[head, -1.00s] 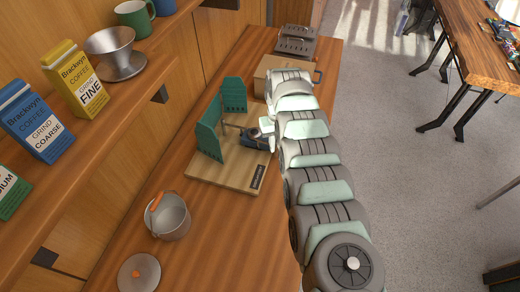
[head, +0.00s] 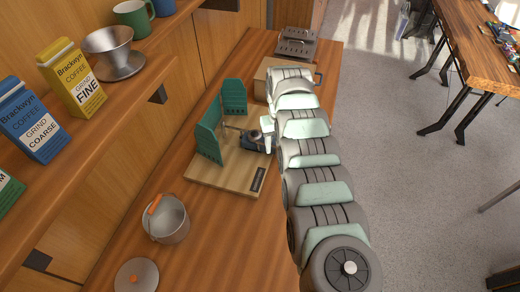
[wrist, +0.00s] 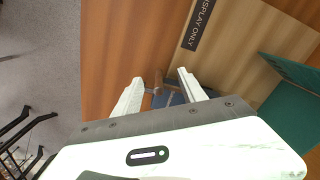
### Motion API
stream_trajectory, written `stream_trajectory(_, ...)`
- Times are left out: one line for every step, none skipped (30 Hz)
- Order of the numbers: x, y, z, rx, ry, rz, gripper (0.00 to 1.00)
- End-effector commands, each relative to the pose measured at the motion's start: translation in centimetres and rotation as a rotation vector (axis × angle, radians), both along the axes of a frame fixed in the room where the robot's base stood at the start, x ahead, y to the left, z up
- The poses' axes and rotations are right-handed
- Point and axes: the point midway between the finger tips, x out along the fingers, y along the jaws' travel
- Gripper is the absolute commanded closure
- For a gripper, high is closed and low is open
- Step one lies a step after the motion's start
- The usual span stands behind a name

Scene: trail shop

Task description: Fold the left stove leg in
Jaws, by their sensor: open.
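The camp stove (head: 252,141), dark blue-grey, stands on a wooden display board (head: 212,177) between green windscreen panels (head: 209,131). My gripper (head: 266,132) is at the stove's right side, with my arm covering part of the view. In the wrist view, my gripper's two white fingers (wrist: 160,76) are apart. A short brownish leg-like piece (wrist: 158,80) and a blue part of the stove (wrist: 168,99) show between and below the fingers. I cannot tell whether a finger touches them. My gripper's body hides most of the stove there, and the left leg cannot be singled out in the head view.
A metal pot (head: 166,219) and a round lid (head: 137,276) are on the counter nearer the camera. A box (head: 266,75) and a metal plate-like item (head: 296,44) are behind the board. A shelf with coffee packs (head: 72,78) runs along the left.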

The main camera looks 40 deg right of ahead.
Motion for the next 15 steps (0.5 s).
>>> stream_trajectory(0.0, 0.0, 1.1, 0.000, -0.001, 0.000, 0.51)
stream_trajectory(0.0, 0.0, 1.6, 0.000, -0.001, 0.000, 0.51)
stream_trajectory(0.0, 0.0, 2.2, 0.000, -0.001, 0.000, 0.51)
stream_trajectory(0.0, 0.0, 2.6, 0.000, -0.001, 0.000, 0.51)
stream_trajectory(0.0, 0.0, 3.1, -0.001, -0.002, 0.000, 0.51)
stream_trajectory(0.1, 0.0, 3.6, -0.001, -0.002, 0.000, 0.51)
stream_trajectory(0.0, 0.0, 4.1, -0.001, -0.002, 0.000, 0.51)
stream_trajectory(0.0, 0.0, 4.5, -0.001, -0.002, 0.000, 0.51)
stream_trajectory(0.0, 0.0, 5.0, -0.001, -0.002, 0.000, 0.51)
stream_trajectory(0.0, 0.0, 5.4, -0.001, -0.002, 0.000, 0.51)
stream_trajectory(0.0, 0.0, 5.8, -0.002, -0.001, 0.000, 0.51)
stream_trajectory(0.0, -0.1, 6.4, -0.002, -0.001, 0.000, 0.51)
stream_trajectory(0.0, 0.0, 6.8, -0.002, -0.001, 0.000, 0.51)
stream_trajectory(0.0, -0.1, 7.2, -0.002, -0.001, 0.000, 0.51)
stream_trajectory(0.1, -0.1, 7.7, -0.002, -0.002, 0.000, 0.51)
